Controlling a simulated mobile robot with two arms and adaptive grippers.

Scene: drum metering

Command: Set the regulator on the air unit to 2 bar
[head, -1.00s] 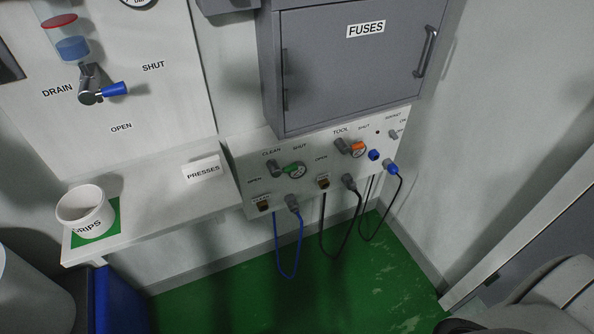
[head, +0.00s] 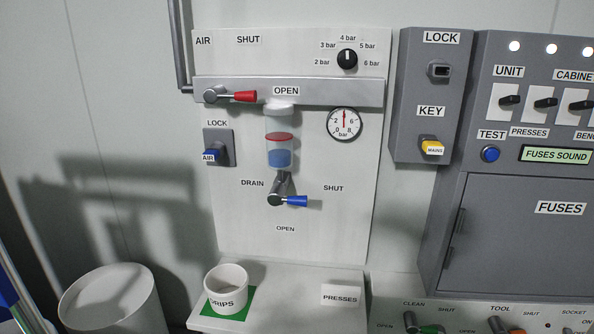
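The air unit is a pale panel (head: 225,235) on the wall, headed AIR. Its regulator is a black round knob (head: 347,59) near the top right, ringed by labels from 2 bar to 6 bar; its white mark points up, toward 4 bar. The round gauge (head: 344,124) below has its red needle upright, near the middle of its scale. The red-handled supply lever (head: 235,96) lies horizontal, pointing right to OPEN. The blue-handled drain lever (head: 291,201) points right, on the SHUT side. Neither gripper is in view.
A white DRIPS cup (head: 227,284) stands on a green square on the shelf (head: 275,318), near a PRESSES card (head: 341,295). A blue AIR lock piece (head: 211,154) sits at the panel's left. Grey lock (head: 405,100) and FUSES (head: 520,240) boxes stand at right.

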